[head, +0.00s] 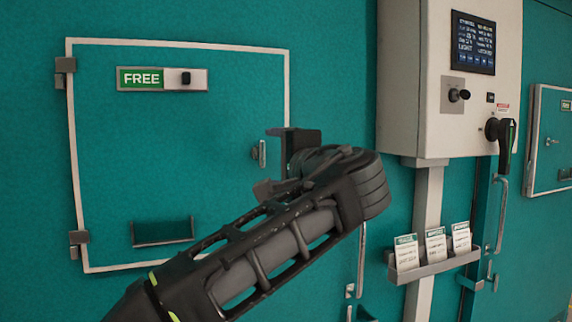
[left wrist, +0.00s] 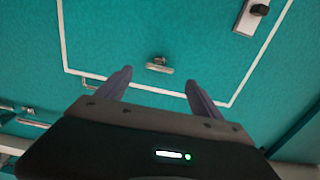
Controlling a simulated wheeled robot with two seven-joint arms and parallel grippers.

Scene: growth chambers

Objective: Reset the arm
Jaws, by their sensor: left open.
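My left arm comes in from the lower left in the head view, bent at the wrist in front of the teal wall. My left gripper (head: 284,162) is partly hidden behind my wrist there. In the left wrist view the left gripper (left wrist: 157,77) is open, with two grey fingers apart and nothing between them. The fingers face a teal hatch door with a white outline (head: 178,44). Its small metal latch (left wrist: 159,66) shows beyond and between the fingertips. I cannot tell the exact gap. My right gripper is not in view.
The hatch bears a green FREE sign (head: 140,78) with a black knob (head: 186,78) and a dark pull (head: 163,232). A white control box (head: 430,90) with a screen juts out right of my arm. Below it is a card rack (head: 435,267). Another hatch (head: 552,140) is far right.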

